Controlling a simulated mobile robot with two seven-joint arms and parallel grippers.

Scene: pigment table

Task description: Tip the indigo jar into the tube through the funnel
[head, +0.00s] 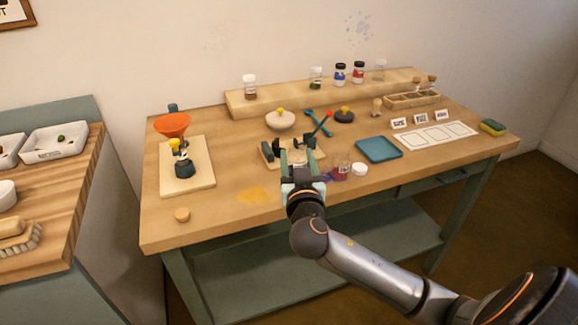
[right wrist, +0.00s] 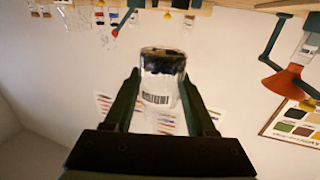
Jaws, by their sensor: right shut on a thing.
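My right gripper (head: 298,158) is shut on a clear glass jar (right wrist: 162,72) with very dark contents and a barcode label, which looks like the indigo jar. The jar shows between the fingers in the right wrist view, which looks upside down, with the dark contents at the jar's lower end. Whether it has a lid is unclear. In the head view the gripper mostly hides it. The orange funnel (head: 172,125) is at the table's left end, well left of the gripper; it also shows in the right wrist view (right wrist: 287,82). The tube is too small to make out. My left gripper is not in view.
A pale board (head: 203,180) lies under the funnel stand. A jar with red contents (head: 340,172) and a white lid (head: 360,168) are right of the gripper.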

